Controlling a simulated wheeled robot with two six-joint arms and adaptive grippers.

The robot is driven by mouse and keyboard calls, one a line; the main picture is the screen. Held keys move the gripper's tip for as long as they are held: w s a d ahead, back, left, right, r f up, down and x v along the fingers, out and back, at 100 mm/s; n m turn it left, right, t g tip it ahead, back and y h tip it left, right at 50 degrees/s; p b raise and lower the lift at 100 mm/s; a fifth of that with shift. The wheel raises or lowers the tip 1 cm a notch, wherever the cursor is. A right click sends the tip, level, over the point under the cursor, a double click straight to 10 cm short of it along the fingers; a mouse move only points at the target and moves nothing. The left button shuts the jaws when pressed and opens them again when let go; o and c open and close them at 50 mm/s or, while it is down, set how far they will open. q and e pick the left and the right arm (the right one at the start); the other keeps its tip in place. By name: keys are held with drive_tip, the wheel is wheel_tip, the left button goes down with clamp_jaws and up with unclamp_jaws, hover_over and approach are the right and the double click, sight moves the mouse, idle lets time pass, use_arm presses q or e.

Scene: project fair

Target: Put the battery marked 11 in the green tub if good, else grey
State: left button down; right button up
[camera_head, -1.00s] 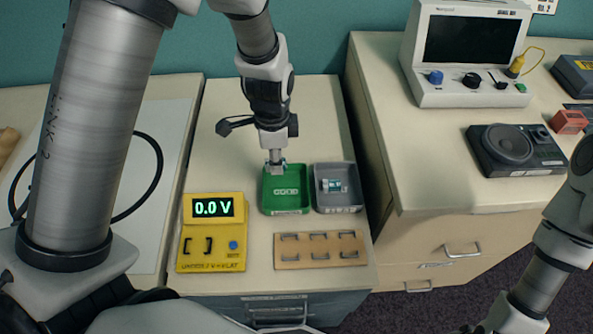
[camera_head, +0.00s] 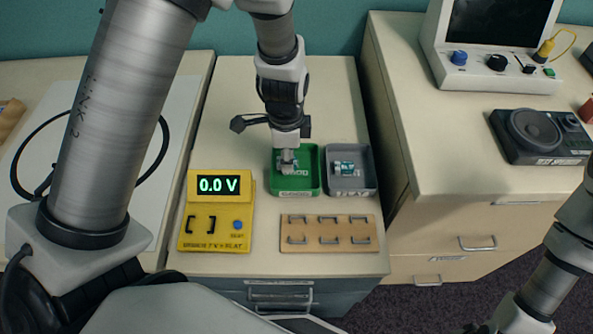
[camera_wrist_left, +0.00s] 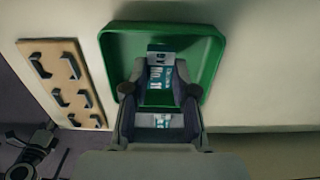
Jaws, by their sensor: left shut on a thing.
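My left gripper (camera_head: 288,167) points down into the green tub (camera_head: 308,186), which is labelled GOOD. In the left wrist view the gripper (camera_wrist_left: 160,92) is shut on a teal and white battery (camera_wrist_left: 158,74) with a dark cap, inside the outline of the green tub (camera_wrist_left: 213,55). The battery's label seems to read No. 11. I cannot tell whether it touches the tub floor. The grey tub (camera_head: 350,189), labelled FLAT, stands just right and holds another teal battery (camera_head: 344,168). The yellow tester (camera_head: 217,218) reads 0.0 V and its cradle is empty. My right gripper is out of view.
A wooden rack (camera_head: 328,246) with empty metal clips lies in front of the tubs; it also shows in the wrist view (camera_wrist_left: 62,82). A bench at right carries an instrument with a screen (camera_head: 493,47) and a dark speaker-like box (camera_head: 541,137). The counter behind the tubs is clear.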

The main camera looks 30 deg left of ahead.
use_arm(q)
drive_tip(key=c, duration=0.8)
unclamp_jaws()
drive_tip(key=shift+c, duration=0.2)
wheel_tip(320, 180, up, 12)
